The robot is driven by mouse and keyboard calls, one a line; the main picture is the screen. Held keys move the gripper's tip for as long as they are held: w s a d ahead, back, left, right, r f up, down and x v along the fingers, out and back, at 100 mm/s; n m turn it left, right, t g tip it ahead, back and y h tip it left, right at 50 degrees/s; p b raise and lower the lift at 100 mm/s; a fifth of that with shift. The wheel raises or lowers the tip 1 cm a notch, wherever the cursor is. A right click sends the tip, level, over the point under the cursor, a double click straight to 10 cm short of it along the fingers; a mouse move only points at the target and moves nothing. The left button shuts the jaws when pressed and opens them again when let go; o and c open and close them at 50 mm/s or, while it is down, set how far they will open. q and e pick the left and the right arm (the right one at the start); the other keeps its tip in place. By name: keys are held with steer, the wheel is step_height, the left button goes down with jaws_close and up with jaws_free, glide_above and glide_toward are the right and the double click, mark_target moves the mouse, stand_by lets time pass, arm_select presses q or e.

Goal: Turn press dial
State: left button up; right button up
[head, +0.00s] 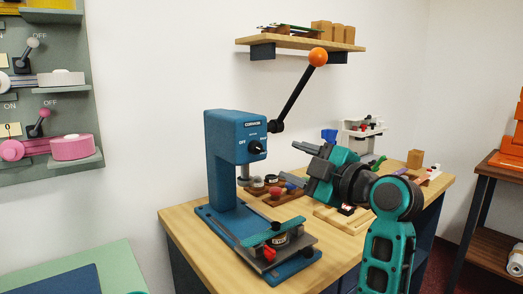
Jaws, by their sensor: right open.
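The blue press (222,150) stands on the wooden counter. Its black dial (256,147) is on the front of the press head, with small white markings around it that are too small to read surely. My right gripper (296,163) is open and empty, to the right of the dial and apart from it, its fingers pointing left toward the press. My left gripper is not in view.
The press's black lever with an orange ball (318,57) rises to the right, under a wooden wall shelf (290,43). A clamp plate (305,242) lies on the press base. Small tools and a wooden tray (345,222) crowd the counter behind my right gripper.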

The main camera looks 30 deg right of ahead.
mark_target(262, 150)
steer(key=w, duration=0.7)
steer(key=w+a, duration=0.1)
steer(key=w, duration=0.2)
steer(key=shift+w, duration=0.2)
steer(key=c, duration=1)
